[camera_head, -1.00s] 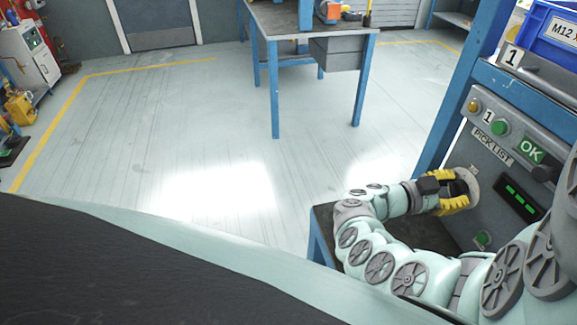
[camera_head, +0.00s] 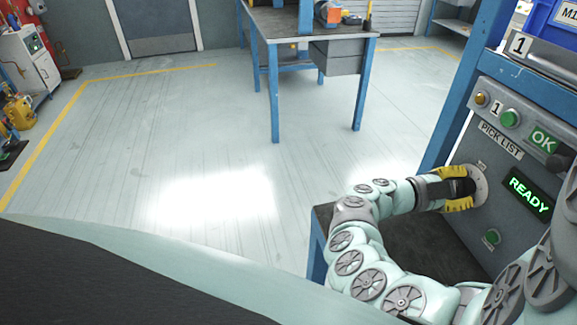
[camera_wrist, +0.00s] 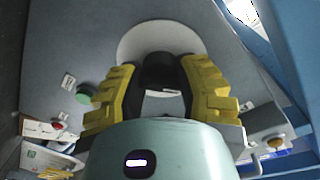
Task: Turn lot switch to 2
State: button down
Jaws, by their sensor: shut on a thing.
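The lot switch is a dark knob (camera_wrist: 160,72) on a pale round plate (camera_wrist: 135,40) on the grey panel (camera_head: 478,150). In the head view the plate (camera_head: 481,184) shows behind my gripper (camera_head: 462,189). My gripper also shows in the wrist view (camera_wrist: 158,90), with its yellow ridged fingers on both sides of the knob. It is shut on the knob. The knob's pointer and the plate's markings cannot be read. A display (camera_head: 528,194) right of the switch shows READY in green.
The panel also carries an OK display (camera_head: 543,139), a green button (camera_head: 510,118), an amber lamp (camera_head: 481,98) and a lower green button (camera_head: 492,237). A blue bin (camera_head: 555,25) sits above. A dark bench top (camera_head: 420,245) lies below. Open floor is at left.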

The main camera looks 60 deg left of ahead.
jog(key=m+b, duration=0.4)
jog(key=m, duration=0.1)
jog(key=shift+a+f+y, duration=0.1)
jog(key=shift+f+y, duration=0.25)
jog(key=shift+y, duration=0.05)
jog(key=m+b, duration=0.2)
jog(key=m, duration=0.1)
jog(key=m+b, duration=0.1)
jog(key=m, duration=0.1)
jog(key=shift+r+b, duration=0.25)
jog(key=shift+b, duration=0.15)
jog(key=shift+r+y, duration=0.1)
jog(key=shift+y, duration=0.2)
jog(key=c, duration=0.5)
grip_release()
jog(key=shift+c, duration=0.2)
jog(key=shift+s, duration=0.1)
jog(key=v, duration=1.2)
